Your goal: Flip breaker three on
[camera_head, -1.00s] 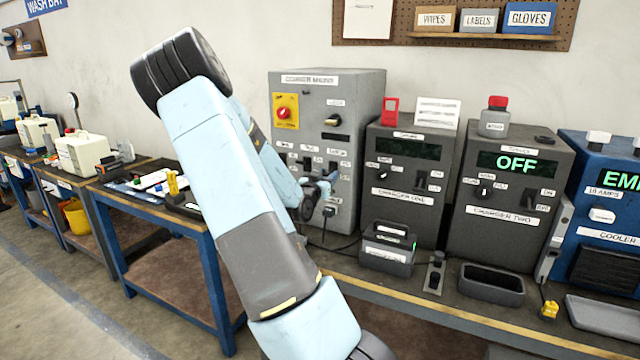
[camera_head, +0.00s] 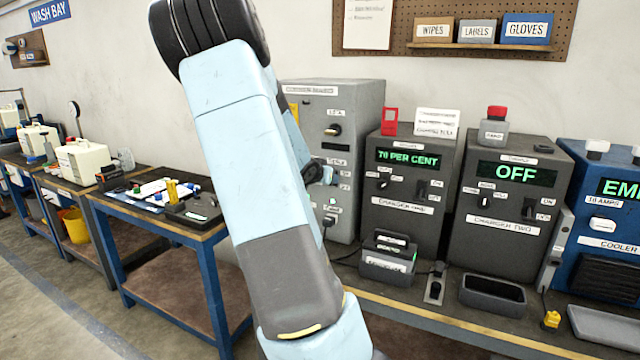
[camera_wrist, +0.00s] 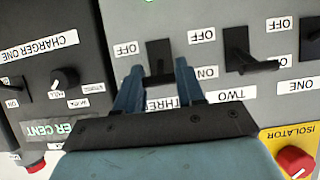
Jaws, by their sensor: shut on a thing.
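In the upside-down wrist view, breaker three (camera_wrist: 158,53) is a dark switch on the grey panel. Its OFF label shows, and the "THREE" plate is partly hidden by my gripper. My gripper (camera_wrist: 158,75) has its two blue fingers either side of the breaker's lever and is shut on it. The lever's end lies between the fingers, toward the "THREE" plate, opposite the OFF label. Breaker two (camera_wrist: 245,60) has its lever toward its ON label.
Charger one (camera_head: 410,215) reads "70 PER CENT". Charger two (camera_head: 515,230) reads "OFF". A red isolator knob (camera_wrist: 295,160) stands beside the breakers. A grey battery-like unit (camera_head: 388,265) and an empty tray (camera_head: 490,295) lie on the bench before the chargers.

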